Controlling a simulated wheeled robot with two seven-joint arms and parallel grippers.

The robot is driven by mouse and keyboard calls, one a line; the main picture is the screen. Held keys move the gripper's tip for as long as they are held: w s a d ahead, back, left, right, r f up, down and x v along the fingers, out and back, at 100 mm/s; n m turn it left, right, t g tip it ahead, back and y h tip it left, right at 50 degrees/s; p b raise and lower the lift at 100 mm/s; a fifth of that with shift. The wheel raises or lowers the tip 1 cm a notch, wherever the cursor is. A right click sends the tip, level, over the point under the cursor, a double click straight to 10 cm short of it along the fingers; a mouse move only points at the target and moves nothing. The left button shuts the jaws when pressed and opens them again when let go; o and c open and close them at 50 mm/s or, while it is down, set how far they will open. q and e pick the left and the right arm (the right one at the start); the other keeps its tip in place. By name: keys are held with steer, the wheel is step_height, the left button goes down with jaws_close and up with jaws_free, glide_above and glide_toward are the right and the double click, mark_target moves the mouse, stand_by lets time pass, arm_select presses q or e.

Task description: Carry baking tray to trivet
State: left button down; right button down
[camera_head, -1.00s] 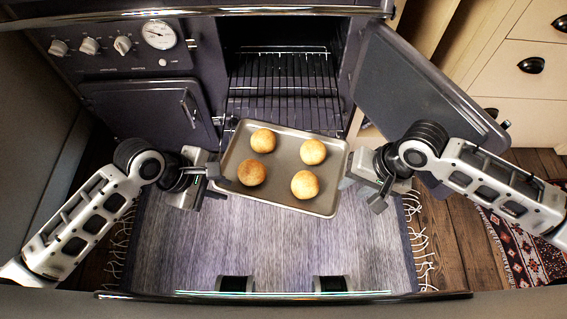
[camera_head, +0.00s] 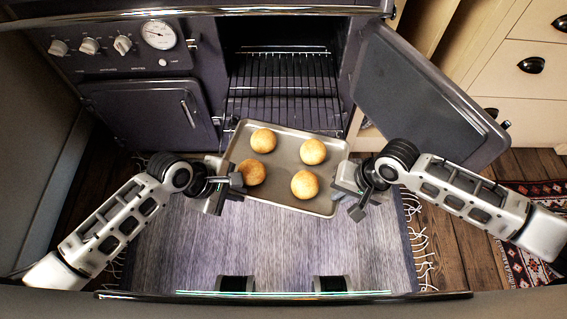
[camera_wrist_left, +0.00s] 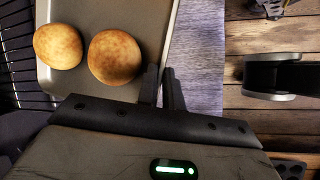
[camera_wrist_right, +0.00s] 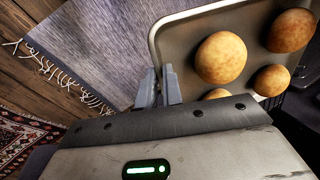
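The grey baking tray (camera_head: 283,180) carries several golden-brown buns (camera_head: 312,151). It sits in front of the open oven cavity, above the rug, slightly turned in the head view. My left gripper (camera_head: 236,180) is at its left edge, its fingers close together on the rim (camera_wrist_left: 170,28). My right gripper (camera_head: 357,194) is at its right edge, its fingers (camera_wrist_right: 160,86) likewise closed on the rim. The buns also show in both wrist views. What supports the tray from below is hidden. I see no trivet in these views.
The oven's wire rack (camera_head: 285,85) lies behind the tray. The open oven door (camera_head: 425,95) stands to the right, close above my right arm. A closed stove door (camera_head: 150,112) is at left. A grey rug (camera_head: 285,245) covers the floor in front.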

arm_select(q)
steer(key=shift+r, duration=0.15)
arm_select(e)
steer(key=shift+r, duration=0.2)
